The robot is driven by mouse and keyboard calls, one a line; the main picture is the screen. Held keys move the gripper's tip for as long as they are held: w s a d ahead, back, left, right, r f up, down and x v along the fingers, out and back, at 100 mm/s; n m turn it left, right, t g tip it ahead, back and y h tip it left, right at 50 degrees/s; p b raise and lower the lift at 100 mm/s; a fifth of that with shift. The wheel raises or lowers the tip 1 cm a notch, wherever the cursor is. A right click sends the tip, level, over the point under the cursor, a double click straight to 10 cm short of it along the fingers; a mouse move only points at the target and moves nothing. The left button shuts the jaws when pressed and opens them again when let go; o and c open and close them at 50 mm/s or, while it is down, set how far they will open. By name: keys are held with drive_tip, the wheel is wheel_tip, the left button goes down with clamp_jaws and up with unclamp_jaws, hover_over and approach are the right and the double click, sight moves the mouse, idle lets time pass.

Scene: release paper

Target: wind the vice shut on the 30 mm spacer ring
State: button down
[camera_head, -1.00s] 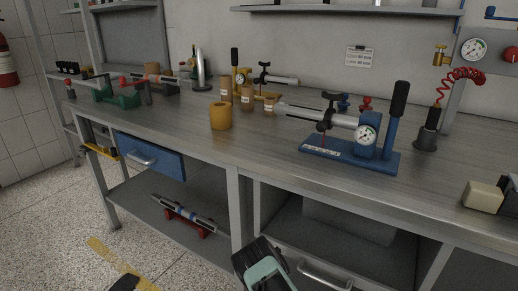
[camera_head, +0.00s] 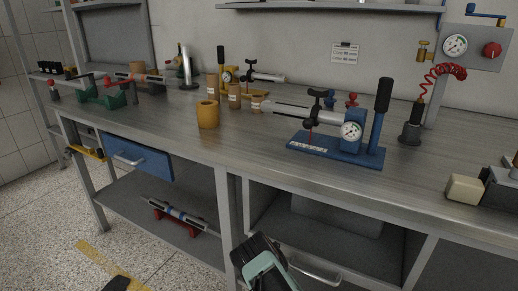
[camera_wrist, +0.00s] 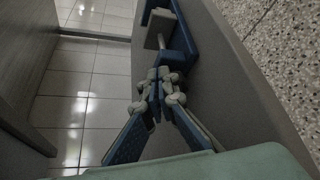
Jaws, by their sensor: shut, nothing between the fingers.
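My gripper (camera_wrist: 160,92) shows in the wrist view with its fingers shut and empty. In the head view only a teal and black part of my arm shows at the bottom, in front of the bench. An ochre cylinder (camera_head: 208,115) stands on the bench left of the blue gauge device. Smaller tan labelled cylinders (camera_head: 234,96) stand behind it. I cannot tell which, if any, is the 30 mm spacer ring. A dark grey block-like device (camera_head: 503,192) beside a cream block is cut off at the right edge. I cannot tell whether it is the vice.
A blue-based gauge device (camera_head: 330,148) with a black lever stands mid-bench. A green device (camera_head: 112,98) is at the far left. A black fitting with a red coiled hose (camera_head: 411,125) stands at the back right. The bench front (camera_head: 270,165) is clear.

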drive_tip(key=shift+w+d+f, duration=0.2)
drive_tip(key=shift+w+f, duration=0.1)
idle(0.8)
drive_tip(key=shift+s+a+f, duration=0.15)
drive_tip(key=shift+s+f, duration=0.25)
drive_tip(key=shift+f, duration=0.2)
idle(0.6)
drive_tip(key=shift+s+a+r, duration=0.2)
drive_tip(key=shift+s, duration=0.1)
drive_tip(key=shift+w+a, duration=0.55)
drive_tip(key=shift+a, duration=0.3)
drive_tip(key=shift+w+a, duration=0.55)
drive_tip(key=shift+a, duration=0.35)
drive_tip(key=shift+w+a, duration=0.55)
drive_tip(key=shift+a, duration=0.3)
